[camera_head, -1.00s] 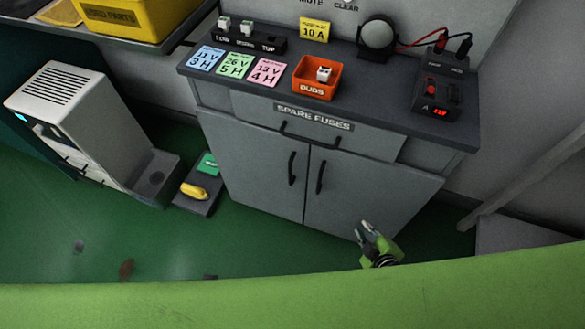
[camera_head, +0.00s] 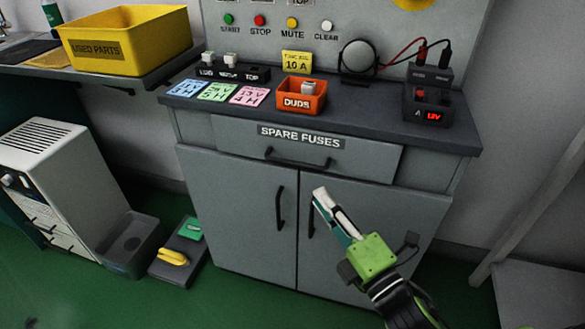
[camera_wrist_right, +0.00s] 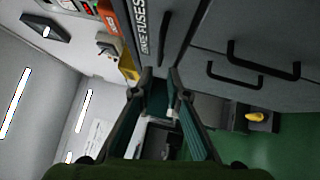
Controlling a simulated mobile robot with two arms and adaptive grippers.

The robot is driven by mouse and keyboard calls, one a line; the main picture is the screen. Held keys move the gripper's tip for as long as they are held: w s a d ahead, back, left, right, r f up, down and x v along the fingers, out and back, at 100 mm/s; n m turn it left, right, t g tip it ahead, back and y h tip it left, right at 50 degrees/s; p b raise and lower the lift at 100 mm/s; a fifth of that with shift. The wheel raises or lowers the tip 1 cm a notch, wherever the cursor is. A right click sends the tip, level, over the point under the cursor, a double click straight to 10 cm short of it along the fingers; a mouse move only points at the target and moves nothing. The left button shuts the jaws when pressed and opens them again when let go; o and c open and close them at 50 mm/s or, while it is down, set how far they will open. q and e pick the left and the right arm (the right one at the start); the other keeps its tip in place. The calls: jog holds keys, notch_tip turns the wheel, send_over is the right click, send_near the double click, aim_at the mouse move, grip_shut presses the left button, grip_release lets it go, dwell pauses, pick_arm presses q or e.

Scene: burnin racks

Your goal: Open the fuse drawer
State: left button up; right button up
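The fuse drawer (camera_head: 370,157) is the grey front labelled SPARE FUSES (camera_head: 301,136), just under the top of the grey cabinet, and it looks shut. Its dark bar handle (camera_head: 299,161) runs across below the label. In the right wrist view the label (camera_wrist_right: 140,22) shows turned on its side. My right gripper (camera_head: 322,195) is in front of the cabinet doors, below and slightly right of the drawer handle, apart from it. In the right wrist view its two fingers (camera_wrist_right: 160,74) stand apart with nothing between them. My left gripper is not in view.
Two door handles (camera_head: 280,208) (camera_head: 311,212) stand upright below the drawer, the right one close to my gripper. The cabinet top (camera_head: 360,105) holds an orange DUDS bin (camera_head: 300,94), coloured cards and a power supply (camera_head: 428,100). A white unit (camera_head: 50,180) stands at left.

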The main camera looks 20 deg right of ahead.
aim_at(295, 164)
jog(key=x, duration=1.2)
jog(key=shift+w+a, duration=0.1)
jog(key=shift+w, duration=0.05)
grip_shut()
